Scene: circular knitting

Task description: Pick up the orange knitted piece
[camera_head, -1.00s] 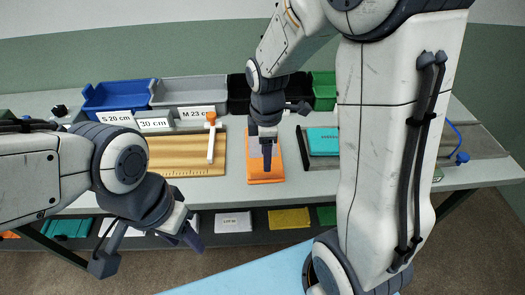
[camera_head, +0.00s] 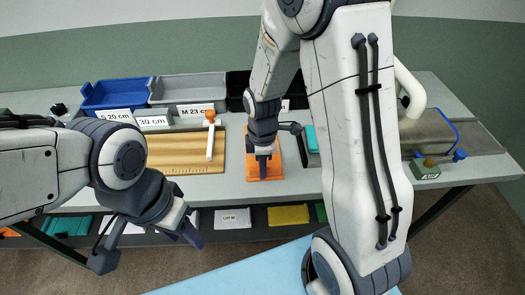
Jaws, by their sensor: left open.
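The orange knitted piece (camera_head: 275,168) lies flat on the table near the middle, partly hidden by my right gripper. My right gripper (camera_head: 262,176) points down over the piece, its fingertips at or just above its surface; I cannot tell whether they touch it. The fingers show edge-on, so their gap is not visible. My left gripper (camera_head: 150,250) is open and empty in front of the table's front edge, at the lower left, away from the piece.
A wooden measuring board (camera_head: 180,160) with a white, orange-topped slider lies left of the piece. Blue (camera_head: 115,95) and grey (camera_head: 188,90) bins stand behind. A teal piece (camera_head: 311,138) lies to the right, mostly hidden by my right arm. A lower shelf holds coloured pieces.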

